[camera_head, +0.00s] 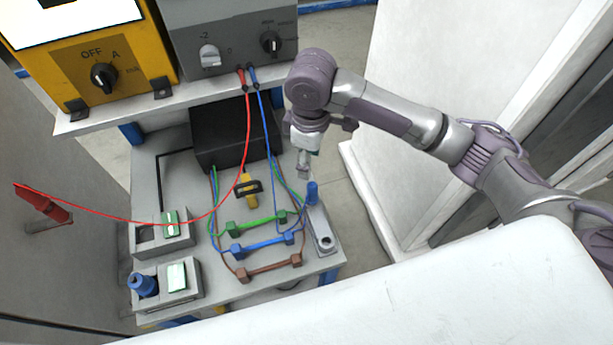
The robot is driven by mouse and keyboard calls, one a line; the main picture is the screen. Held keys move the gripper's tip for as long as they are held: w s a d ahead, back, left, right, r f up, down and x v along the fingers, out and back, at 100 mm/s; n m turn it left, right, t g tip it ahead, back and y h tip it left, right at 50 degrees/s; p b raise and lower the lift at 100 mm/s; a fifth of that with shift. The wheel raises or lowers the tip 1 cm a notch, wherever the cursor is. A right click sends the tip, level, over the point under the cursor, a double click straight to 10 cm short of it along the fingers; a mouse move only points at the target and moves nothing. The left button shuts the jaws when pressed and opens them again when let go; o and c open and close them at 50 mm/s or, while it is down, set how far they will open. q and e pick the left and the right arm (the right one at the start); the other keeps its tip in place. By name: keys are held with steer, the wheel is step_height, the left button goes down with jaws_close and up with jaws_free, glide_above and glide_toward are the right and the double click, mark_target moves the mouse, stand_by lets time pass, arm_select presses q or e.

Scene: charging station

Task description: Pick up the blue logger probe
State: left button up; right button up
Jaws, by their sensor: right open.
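A small blue upright piece (312,192), which looks like the blue logger probe, stands in a grey holder (324,240) at the right edge of the lower bench. The blue cable (263,110) runs down from the grey unit towards this area; where it ends is hard to tell. My right gripper (303,170) points down just above and slightly left of the blue piece. It is open and appears apart from it; its fingers are small and partly hidden by each other. My left gripper is not in view.
A shelf (100,120) holds the yellow unit (105,70) and grey unit (232,45) above the bench. A black box (235,135), green, blue and brown bars, and two grey stations lie left of my gripper.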

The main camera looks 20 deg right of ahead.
mark_target(311, 192)
steer(key=shift+d+f, duration=0.15)
steer(key=shift+f, duration=0.05)
steer(key=f, duration=0.4)
steer(key=s+f+p, duration=0.1)
steer(key=f, duration=0.1)
steer(key=shift+f, duration=0.4)
steer(key=shift+w+f, duration=0.15)
steer(key=shift+f, duration=0.15)
step_height(311, 192, down, 3)
steer(key=shift+r+p, duration=0.2)
steer(key=shift+p, duration=0.75)
step_height(311, 192, down, 2)
steer(key=shift+d+f, duration=0.1)
steer(key=shift+f, duration=0.2)
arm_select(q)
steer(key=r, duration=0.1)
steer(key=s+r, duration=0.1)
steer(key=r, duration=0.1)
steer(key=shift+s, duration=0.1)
arm_select(e)
steer(key=shift+c, duration=1)
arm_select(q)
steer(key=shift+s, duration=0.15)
arm_select(e)
jaws_close()
